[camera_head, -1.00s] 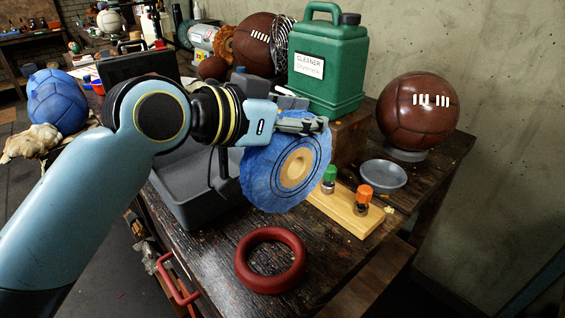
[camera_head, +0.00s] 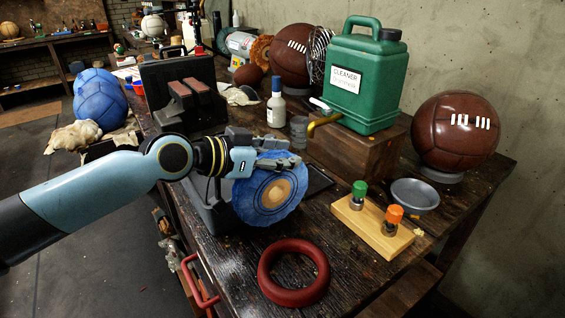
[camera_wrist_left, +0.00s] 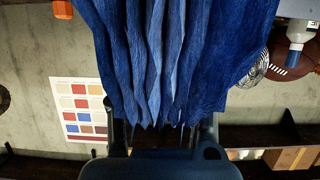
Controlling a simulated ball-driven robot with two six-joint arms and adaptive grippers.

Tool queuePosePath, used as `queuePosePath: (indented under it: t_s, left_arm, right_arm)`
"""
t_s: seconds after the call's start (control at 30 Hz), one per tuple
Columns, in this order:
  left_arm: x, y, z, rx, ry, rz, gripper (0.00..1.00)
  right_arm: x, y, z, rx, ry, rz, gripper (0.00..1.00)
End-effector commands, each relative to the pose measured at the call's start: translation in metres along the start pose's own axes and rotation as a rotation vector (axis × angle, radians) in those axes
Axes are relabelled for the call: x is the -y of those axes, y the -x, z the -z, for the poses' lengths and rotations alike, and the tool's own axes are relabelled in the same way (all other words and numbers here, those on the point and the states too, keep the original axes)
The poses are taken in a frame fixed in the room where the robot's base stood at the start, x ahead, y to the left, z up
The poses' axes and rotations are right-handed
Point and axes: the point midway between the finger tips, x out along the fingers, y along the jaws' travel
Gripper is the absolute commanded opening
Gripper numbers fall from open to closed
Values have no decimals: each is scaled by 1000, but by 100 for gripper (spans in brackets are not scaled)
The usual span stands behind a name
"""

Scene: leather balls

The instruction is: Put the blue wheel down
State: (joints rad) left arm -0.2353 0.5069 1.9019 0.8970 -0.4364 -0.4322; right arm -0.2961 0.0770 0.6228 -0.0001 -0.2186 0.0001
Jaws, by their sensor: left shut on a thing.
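The blue wheel (camera_head: 246,204) is a pleated blue cloth disc with a tan centre, tilted with its face toward me. My left gripper (camera_head: 282,152) is shut on its upper edge, above the workbench (camera_head: 225,262). I cannot tell whether the wheel's lower edge touches the bench. The wheel's blue folds (camera_wrist_left: 175,55) fill the middle of the left wrist view and hide most of the fingers (camera_wrist_left: 118,135). My right gripper is not in view.
A red ring (camera_head: 268,283) lies in front of the wheel. A wooden stand (camera_head: 385,236) with green and orange knobs and a grey dish (camera_head: 414,195) are to its right. A grey tray (camera_head: 215,210) is partly hidden behind it. A bottle (camera_head: 276,110) stands behind the gripper.

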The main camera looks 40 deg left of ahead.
Motion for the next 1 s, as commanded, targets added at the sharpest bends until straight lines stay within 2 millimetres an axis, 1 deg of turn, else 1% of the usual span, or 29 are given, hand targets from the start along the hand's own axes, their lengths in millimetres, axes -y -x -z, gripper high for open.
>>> queuePosePath:
  t_s: [0.03, 0.1, 0.33, 0.47, 0.5, 0.63, 0.67, 0.9, 1.0]
  left_arm:
    - [0, -3, -6, -2, 2, 1, 0]
    - [0, -4, -9, -4, 0, 1, 0]
    - [0, -4, -9, -4, -1, 0, 0]
    - [0, -5, -13, -3, -2, 0, 0]
    - [0, -5, -13, -2, -1, 0, 35]
    - [0, -5, -12, -2, -1, 0, 52]
    - [0, -5, -12, -2, -1, 0, 54]
    - [0, -5, -12, -2, -1, 0, 54]
    - [0, -3, -7, -2, -1, 0, 54]
  right_arm:
    - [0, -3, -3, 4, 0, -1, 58]
    - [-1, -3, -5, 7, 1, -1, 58]
    - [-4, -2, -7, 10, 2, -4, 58]
    - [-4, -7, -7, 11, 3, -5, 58]
    - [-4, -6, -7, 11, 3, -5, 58]
    - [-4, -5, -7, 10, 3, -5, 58]
    - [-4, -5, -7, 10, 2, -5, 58]
    - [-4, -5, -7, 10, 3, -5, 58]
    - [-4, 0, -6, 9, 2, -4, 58]
